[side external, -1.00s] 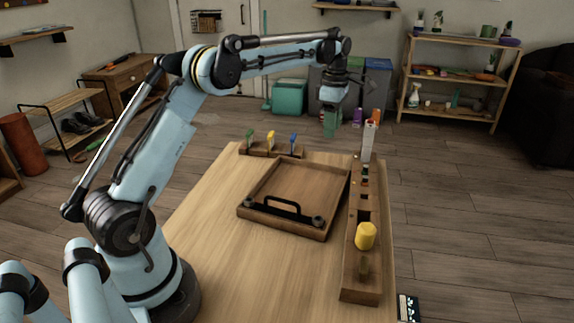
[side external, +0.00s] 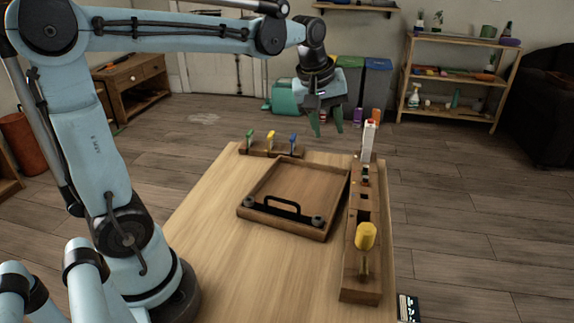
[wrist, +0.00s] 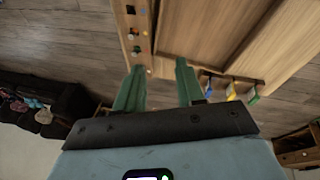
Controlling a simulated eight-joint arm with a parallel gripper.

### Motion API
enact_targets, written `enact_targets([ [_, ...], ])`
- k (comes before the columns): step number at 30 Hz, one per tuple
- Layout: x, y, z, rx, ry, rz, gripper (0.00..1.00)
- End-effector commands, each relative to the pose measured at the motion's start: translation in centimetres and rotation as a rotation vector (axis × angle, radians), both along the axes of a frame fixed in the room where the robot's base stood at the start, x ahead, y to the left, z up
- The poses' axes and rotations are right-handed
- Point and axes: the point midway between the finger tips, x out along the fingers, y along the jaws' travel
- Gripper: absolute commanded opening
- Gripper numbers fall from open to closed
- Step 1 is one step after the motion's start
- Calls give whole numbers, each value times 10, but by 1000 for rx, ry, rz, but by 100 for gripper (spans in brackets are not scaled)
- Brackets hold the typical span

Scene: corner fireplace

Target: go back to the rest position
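My gripper (side external: 326,121) hangs above the far end of the table, high over the area between the tray and the wooden block rail. Its two green fingers are spread apart with nothing between them. The wrist view also shows the open green fingers (wrist: 160,88), with table and floor behind the gap. The pale blue arm is raised, its forearm roughly level.
A wooden tray (side external: 268,192) with a black handle lies on the table (side external: 215,255). A slotted rail (side external: 360,272) on the right holds a yellow knob (side external: 366,236) and a white upright piece (side external: 368,143). A small rack (side external: 256,151) holds green, yellow and blue-handled tools.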

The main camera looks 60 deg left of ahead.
Motion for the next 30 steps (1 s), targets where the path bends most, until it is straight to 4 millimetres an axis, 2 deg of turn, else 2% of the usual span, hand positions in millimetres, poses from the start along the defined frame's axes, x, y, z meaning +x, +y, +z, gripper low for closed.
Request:
enact_targets([
  [1,-13,-7,-1,26,-21,-78,38],
  [9,-71,-37,-21,204,-135,-508,38],
  [15,-104,-51,-45,340,-206,-767,38],
  [21,-118,-57,-59,413,-238,-893,38],
  [30,-119,-57,-61,420,-241,-904,38],
])
